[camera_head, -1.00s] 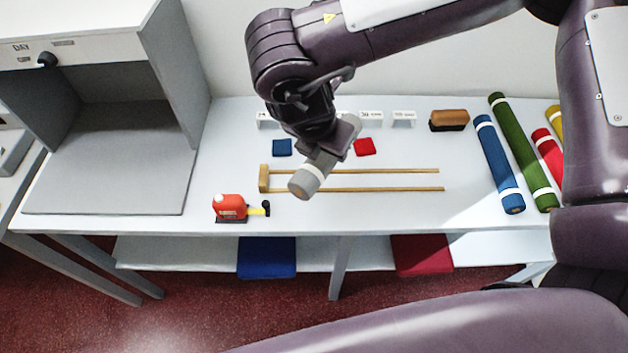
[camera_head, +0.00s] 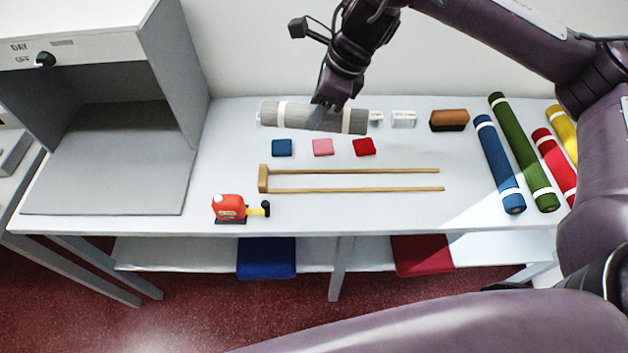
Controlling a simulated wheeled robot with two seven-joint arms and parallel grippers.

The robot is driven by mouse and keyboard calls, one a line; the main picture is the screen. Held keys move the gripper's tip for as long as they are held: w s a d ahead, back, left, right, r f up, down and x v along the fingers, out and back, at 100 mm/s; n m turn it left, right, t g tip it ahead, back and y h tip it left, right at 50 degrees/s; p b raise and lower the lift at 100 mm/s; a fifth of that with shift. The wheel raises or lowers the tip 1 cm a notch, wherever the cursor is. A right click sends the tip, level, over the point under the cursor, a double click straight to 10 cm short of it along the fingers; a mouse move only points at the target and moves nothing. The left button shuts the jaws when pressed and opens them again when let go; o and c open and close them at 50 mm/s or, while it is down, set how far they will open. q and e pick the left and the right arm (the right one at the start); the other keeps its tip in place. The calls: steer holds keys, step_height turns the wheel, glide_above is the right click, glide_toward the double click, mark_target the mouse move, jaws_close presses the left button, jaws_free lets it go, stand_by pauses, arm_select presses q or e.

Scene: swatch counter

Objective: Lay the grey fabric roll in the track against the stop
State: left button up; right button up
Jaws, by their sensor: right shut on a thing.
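The grey fabric roll (camera_head: 290,117), with pale bands near its ends, is held by my right gripper (camera_head: 329,112), which is shut around its middle. The roll runs left to right, roughly in line with the track, at the back of the counter behind the swatches. Its height above the counter is hard to tell. The track is two thin wooden rails (camera_head: 360,189) in front of it, with nothing between them. The stop (camera_head: 263,179) is a wooden block at the rails' left end. My left gripper is not in view.
Blue, pink and red swatches (camera_head: 323,147) lie between roll and track. A red tape measure (camera_head: 229,207) sits in front of the stop. A brown brush (camera_head: 449,120) and several coloured rolls (camera_head: 499,163) lie right. A grey booth (camera_head: 110,150) stands left.

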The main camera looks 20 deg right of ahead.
steer(key=shift+w+r+n+g, duration=0.1)
steer(key=shift+w+n+g, duration=0.2)
steer(key=shift+n, duration=0.4)
steer(key=shift+f, duration=0.3)
step_height(320, 180, down, 19)
steer(key=shift+d+f+p, duration=0.1)
steer(key=shift+p, duration=0.35)
